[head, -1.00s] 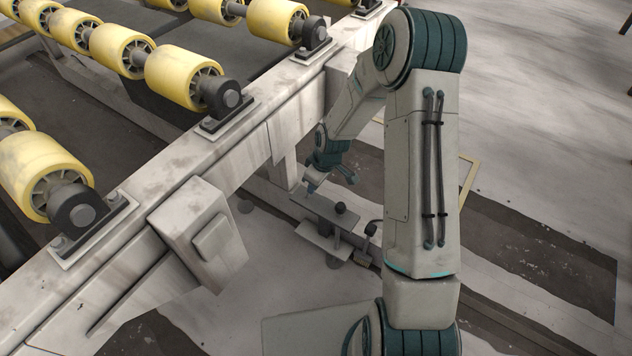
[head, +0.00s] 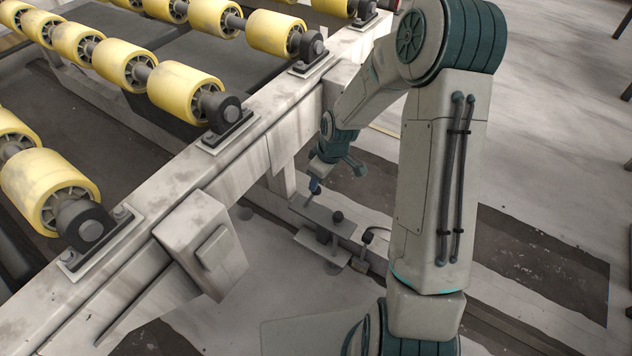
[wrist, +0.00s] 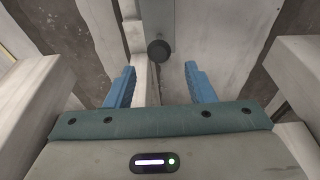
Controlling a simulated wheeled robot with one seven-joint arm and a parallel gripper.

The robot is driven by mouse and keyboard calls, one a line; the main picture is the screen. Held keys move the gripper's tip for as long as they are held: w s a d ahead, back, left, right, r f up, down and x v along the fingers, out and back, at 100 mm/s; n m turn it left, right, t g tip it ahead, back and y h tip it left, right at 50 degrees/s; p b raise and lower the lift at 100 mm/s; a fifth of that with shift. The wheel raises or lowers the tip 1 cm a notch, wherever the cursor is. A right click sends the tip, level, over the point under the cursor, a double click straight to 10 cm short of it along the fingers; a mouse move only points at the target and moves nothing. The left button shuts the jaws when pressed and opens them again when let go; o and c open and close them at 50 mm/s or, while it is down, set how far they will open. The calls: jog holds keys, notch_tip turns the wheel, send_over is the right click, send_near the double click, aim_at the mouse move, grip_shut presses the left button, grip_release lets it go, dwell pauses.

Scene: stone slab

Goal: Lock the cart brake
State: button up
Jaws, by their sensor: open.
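A low metal mechanism that looks like the brake (head: 322,262) stands on the floor beside the roller frame, with stacked flat plates. In the wrist view the knob (wrist: 158,50) appears ahead of and between the two blue fingers, on a grey bar or plate. My gripper (head: 315,187) is just above the mechanism's left end in the head view. It also shows in the wrist view (wrist: 161,84), open, with nothing between the fingertips. I cannot tell the exact height gap to the knob.
The long pale frame beam (head: 262,130) with yellow rollers (head: 187,92) runs diagonally on the left. A boxy bracket (head: 205,240) juts from it. A small dark fitting (head: 368,237) stands right of the mechanism. The floor to the right is open.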

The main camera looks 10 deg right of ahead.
jog(key=p+v, duration=0.1)
jog(key=v, duration=0.3)
jog(key=shift+s+r, duration=0.1)
jog(key=shift+r, duration=0.15)
jog(key=s+d+r+m+p, duration=0.1)
jog(key=s+r+m+p, duration=0.2)
jog(key=s+r+p, duration=0.4)
jog(key=s+d+r+m+h+p, duration=0.1)
jog(key=s+r+m+p, duration=0.2)
jog(key=r, duration=2)
jog(key=s+d+r+m+t+h+p, duration=0.1)
jog(key=s+r+m+p, duration=0.2)
jog(key=s+r+p, duration=0.9)
jog(key=shift+r+m+p, duration=0.4)
jog(key=shift+r+p, duration=1.6)
jog(key=shift+p, duration=0.05)
